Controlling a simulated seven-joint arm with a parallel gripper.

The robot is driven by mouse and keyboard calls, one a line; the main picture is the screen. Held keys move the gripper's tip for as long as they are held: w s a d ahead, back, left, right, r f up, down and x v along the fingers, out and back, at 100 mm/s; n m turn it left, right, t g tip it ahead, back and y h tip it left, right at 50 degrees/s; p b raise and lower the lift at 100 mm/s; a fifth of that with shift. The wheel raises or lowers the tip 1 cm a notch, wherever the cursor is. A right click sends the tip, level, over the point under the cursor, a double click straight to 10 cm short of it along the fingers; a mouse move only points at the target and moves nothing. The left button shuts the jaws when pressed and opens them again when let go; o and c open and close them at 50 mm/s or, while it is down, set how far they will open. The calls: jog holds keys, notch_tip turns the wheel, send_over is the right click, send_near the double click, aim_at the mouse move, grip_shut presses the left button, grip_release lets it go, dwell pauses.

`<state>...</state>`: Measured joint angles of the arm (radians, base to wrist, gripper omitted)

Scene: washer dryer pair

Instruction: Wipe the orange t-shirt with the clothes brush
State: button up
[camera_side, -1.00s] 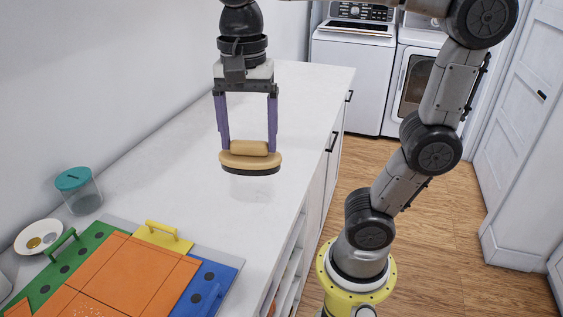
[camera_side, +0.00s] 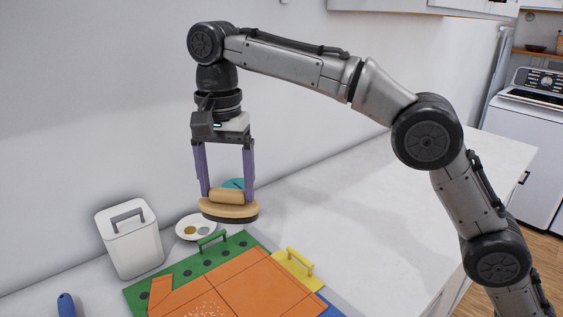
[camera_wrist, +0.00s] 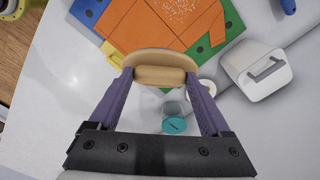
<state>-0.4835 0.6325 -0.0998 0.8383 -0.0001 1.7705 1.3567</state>
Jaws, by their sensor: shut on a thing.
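My gripper (camera_side: 226,192) is shut on the clothes brush (camera_side: 229,210), a tan wooden brush with a handle on top and dark bristles below. It holds the brush level in the air, above and behind the folding board. The brush also shows between the purple fingers in the wrist view (camera_wrist: 160,67). The orange t-shirt (camera_side: 262,283) lies flat on the coloured board, with one sleeve at the left and pale specks near its lower part. The shirt shows at the top of the wrist view (camera_wrist: 150,25). The bristles do not touch it.
The folding board has a green panel (camera_side: 170,284) and a yellow panel (camera_side: 290,270) with raised handles. A white lidded bin (camera_side: 132,245), a plate with round items (camera_side: 184,236) and a teal-lidded jar (camera_wrist: 174,125) stand behind it. The counter (camera_side: 400,200) at right is clear.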

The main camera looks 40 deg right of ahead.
jog(key=shift+n, duration=0.8)
jog(key=shift+w+a+f, duration=0.2)
jog(key=shift+a+f, duration=1.45)
jog(key=shift+f, duration=1.3)
jog(key=shift+w+a+f, duration=0.15)
jog(key=shift+a+f, duration=1.45)
jog(key=shift+f, duration=1.35)
jog(key=shift+w+a+f, duration=0.2)
jog(key=shift+a+f, duration=1.45)
jog(key=shift+f, duration=1.3)
jog(key=shift+s+f, duration=0.5)
jog(key=shift+f, duration=0.05)
jog(key=shift+s, duration=0.35)
jog(key=shift+s+f, duration=0.1)
jog(key=shift+s, duration=4.1)
jog(key=shift+w, duration=5.15)
jog(key=shift+s+d, duration=0.1)
jog(key=shift+s, duration=4.95)
jog(key=shift+w, duration=4.9)
jog(key=shift+w+r, duration=0.15)
jog(key=shift+r, duration=0.15)
notch_tip(320, 180, up, 8)
jog(key=shift+f, duration=0.2)
